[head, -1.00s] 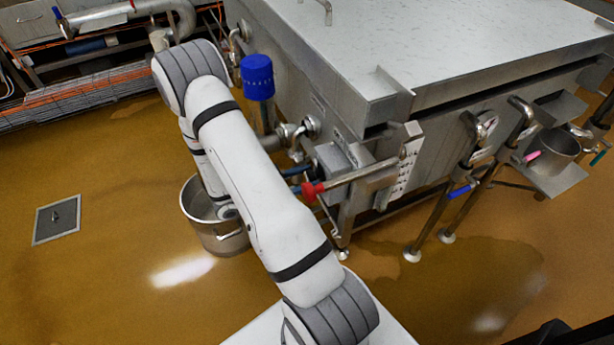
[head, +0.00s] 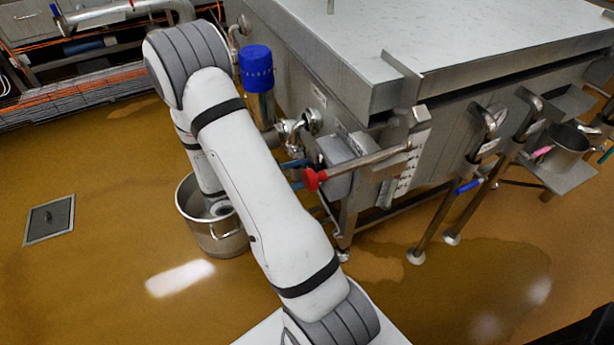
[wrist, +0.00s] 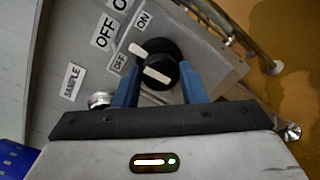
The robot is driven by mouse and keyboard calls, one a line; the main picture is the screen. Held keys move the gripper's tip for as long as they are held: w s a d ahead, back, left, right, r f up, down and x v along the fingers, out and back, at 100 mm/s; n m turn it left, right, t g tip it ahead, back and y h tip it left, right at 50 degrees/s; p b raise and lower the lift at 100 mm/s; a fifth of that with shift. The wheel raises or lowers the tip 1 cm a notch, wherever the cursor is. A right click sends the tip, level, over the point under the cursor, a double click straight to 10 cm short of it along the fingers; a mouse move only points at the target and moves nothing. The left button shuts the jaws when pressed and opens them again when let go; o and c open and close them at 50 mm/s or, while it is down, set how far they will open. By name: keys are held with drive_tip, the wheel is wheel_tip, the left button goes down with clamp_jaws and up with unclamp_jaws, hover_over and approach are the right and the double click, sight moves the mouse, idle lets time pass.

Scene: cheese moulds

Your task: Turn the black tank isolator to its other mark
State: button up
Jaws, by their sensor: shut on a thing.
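The black isolator (wrist: 158,73) is a round knob with a white pointer bar on its face, seen in the wrist view. My gripper (wrist: 158,70) has its two blue fingers on either side of the knob and is shut on it. A short white strip shows at the knob's upper left. In the head view, the grey box (head: 340,150) stands at the tank's corner; the knob's face cannot be made out there.
The steel tank (head: 440,75) fills the right. A red-ended lever (head: 313,180) sticks out near the box. A blue-capped post (head: 257,68) stands close beside my arm. A steel pot (head: 215,243) is on the floor below. Open floor lies left.

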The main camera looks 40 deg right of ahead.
drive_tip(key=m+b, duration=0.9)
drive_tip(key=b, duration=0.1)
drive_tip(key=shift+s+f, duration=0.3)
drive_tip(key=shift+r, duration=0.1)
drive_tip(key=o, duration=1)
drive_tip(key=shift+w+r+t, duration=0.1)
drive_tip(key=shift+t, duration=0.2)
